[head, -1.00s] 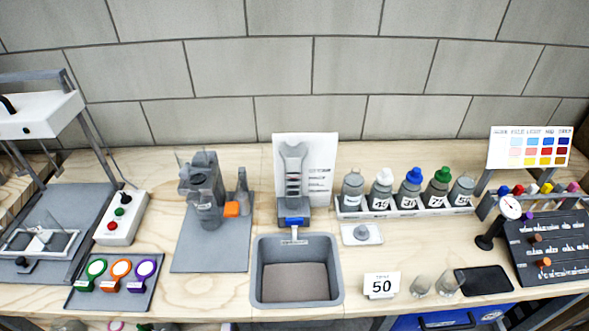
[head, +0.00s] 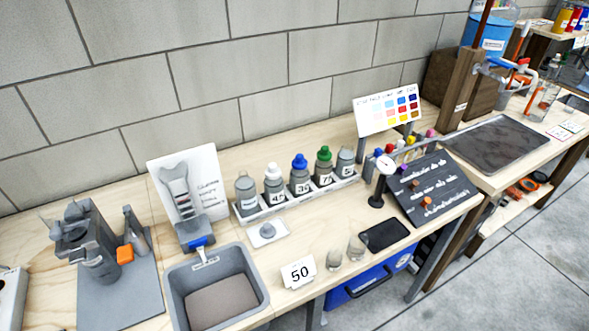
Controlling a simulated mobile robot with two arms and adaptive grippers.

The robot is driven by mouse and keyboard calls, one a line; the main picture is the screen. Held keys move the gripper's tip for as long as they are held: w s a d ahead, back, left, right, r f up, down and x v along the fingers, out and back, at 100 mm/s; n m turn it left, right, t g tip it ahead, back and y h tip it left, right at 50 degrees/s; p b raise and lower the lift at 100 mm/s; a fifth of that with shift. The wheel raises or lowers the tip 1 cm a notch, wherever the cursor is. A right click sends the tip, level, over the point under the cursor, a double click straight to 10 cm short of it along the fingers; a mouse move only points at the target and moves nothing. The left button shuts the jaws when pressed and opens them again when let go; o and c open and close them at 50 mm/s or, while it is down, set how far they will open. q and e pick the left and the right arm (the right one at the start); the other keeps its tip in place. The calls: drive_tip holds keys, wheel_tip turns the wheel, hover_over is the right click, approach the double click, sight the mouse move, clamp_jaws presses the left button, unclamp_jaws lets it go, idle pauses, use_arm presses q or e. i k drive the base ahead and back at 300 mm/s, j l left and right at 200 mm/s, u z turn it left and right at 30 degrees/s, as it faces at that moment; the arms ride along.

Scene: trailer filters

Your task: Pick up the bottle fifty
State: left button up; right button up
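Several grey bottles stand upright in a row in a white rack (head: 297,202) on the wooden bench in the head view. From left to right they are a grey-capped bottle (head: 246,194), a white-capped bottle (head: 274,185), a blue-capped bottle (head: 300,176), a green-capped bottle (head: 324,167) and another grey-capped bottle (head: 345,162). Their number labels are too small to read surely. A white card reading 50 (head: 298,273) stands on the bench's front part. Neither of my grippers is in view.
A grey sink basin (head: 214,293) is at the front left of the rack. A dial gauge (head: 384,166) and a dark sloped board (head: 432,188) stand further right.

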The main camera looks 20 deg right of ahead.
sight(345, 161)
drive_tip(key=k+l+u, duration=0.1)
drive_tip(key=l, duration=0.25)
drive_tip(key=k+l, duration=0.1)
drive_tip(key=l, duration=0.2)
drive_tip(key=k+l+u, duration=0.15)
drive_tip(key=l, duration=0.55)
drive_tip(key=k+u, duration=0.05)
